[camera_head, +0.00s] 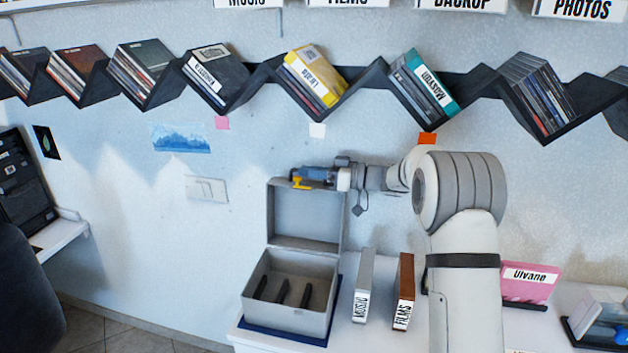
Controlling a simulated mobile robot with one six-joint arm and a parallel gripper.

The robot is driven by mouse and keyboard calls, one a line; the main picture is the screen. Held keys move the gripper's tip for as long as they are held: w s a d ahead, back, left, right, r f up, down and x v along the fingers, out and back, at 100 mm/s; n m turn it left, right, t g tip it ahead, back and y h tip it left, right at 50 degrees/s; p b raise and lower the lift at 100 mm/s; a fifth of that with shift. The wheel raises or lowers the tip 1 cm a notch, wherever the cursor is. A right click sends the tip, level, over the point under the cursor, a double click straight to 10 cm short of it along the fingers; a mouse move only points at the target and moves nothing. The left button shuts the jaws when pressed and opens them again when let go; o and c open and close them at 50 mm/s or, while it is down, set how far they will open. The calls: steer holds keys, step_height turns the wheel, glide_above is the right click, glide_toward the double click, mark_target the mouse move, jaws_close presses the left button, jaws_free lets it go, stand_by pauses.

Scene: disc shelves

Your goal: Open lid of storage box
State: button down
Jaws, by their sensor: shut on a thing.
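The grey storage box (319,321) stands on the white table on a dark blue mat (262,331). Its lid (305,217) is raised upright at the back of the box, with its hollow inner side facing me. The box's inside is in view, with several dark upright dividers (283,292) in it. My gripper (303,182) is at the top edge of the lid, reaching in from the right. It is shut on the lid's upper edge; the fingertips are small here and their exact contact is hard to make out.
A grey case labelled MUSIC (363,286) and a brown case labelled FILMS (404,291) stand right of the box. A zigzag wall shelf (356,96) with discs hangs above my arm.

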steer(key=shift+s+a+b, duration=0.1)
steer(key=shift+s+b, duration=0.3)
steer(key=shift+b, duration=0.45)
steer(key=shift+s+r+n, duration=0.2)
steer(key=shift+r+n, duration=0.05)
steer(key=shift+n, duration=0.05)
steer(key=c, duration=1.5)
jaws_free()
